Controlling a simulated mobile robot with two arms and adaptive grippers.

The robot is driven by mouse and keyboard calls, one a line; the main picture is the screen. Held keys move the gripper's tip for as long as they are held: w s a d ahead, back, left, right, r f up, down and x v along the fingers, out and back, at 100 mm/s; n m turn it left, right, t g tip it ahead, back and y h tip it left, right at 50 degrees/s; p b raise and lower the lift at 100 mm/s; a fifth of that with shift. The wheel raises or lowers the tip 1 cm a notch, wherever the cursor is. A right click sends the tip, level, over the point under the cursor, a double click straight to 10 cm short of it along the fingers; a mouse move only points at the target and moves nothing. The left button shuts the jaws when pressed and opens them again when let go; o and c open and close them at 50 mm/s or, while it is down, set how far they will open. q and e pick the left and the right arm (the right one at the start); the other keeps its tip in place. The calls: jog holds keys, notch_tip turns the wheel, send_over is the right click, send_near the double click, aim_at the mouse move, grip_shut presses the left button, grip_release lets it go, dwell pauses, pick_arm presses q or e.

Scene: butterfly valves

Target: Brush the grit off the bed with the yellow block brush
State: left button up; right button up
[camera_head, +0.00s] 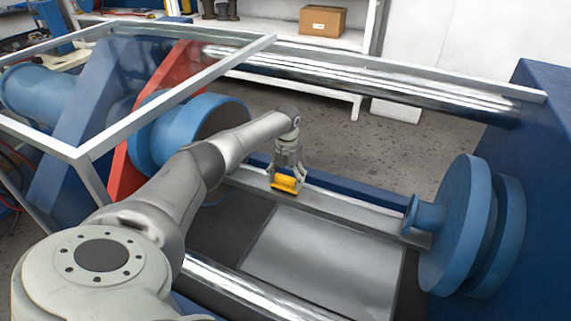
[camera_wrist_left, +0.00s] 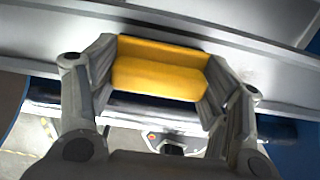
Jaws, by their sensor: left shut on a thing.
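The yellow block brush (camera_head: 287,184) is between the fingers of my left gripper (camera_head: 287,174), which is shut on it. It also shows in the left wrist view (camera_wrist_left: 160,78), with a grey finger at each end. The brush is at the back metal strip of the machine, near the far edge of the bed. I cannot tell whether it touches the strip. The bed (camera_head: 325,262) is a flat light grey plate with darker areas around it. I cannot make out any grit on it. My right gripper is not in view.
A blue disc flange (camera_head: 461,225) with a small stub stands right of the bed. A blue cylinder (camera_head: 180,128) and a red plate (camera_head: 125,165) stand left. Shiny rods (camera_head: 350,80) run behind, and another (camera_head: 235,285) in front. A white frame (camera_head: 175,115) crosses at left.

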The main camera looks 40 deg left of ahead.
pick_arm(q)
jog(key=shift+w+d, duration=0.25)
jog(key=shift+d, duration=0.45)
jog(key=shift+w+d+p, duration=0.25)
jog(key=shift+d+p, duration=0.2)
jog(key=shift+d, duration=0.4)
jog(key=shift+w+d, duration=0.2)
jog(key=shift+d, duration=0.35)
jog(key=shift+w+d+p, duration=0.15)
jog(key=shift+w+d, duration=0.05)
jog(key=shift+d, duration=0.35)
jog(key=shift+w+d+p, duration=0.15)
jog(key=shift+d, duration=0.4)
jog(key=shift+w+d, duration=0.2)
jog(key=shift+d, duration=0.4)
jog(key=shift+w+d, duration=0.15)
jog(key=shift+d, duration=0.4)
jog(key=shift+w+d, duration=0.2)
jog(key=shift+d, duration=0.35)
jog(key=shift+w+d, duration=0.15)
jog(key=shift+d, duration=0.4)
jog(key=shift+w+d, duration=0.25)
jog(key=shift+d, duration=0.55)
jog(key=shift+w+d, duration=0.25)
jog(key=shift+d, duration=0.55)
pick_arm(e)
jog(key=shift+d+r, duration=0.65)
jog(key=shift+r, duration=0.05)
pick_arm(q)
jog(key=shift+a, duration=0.1)
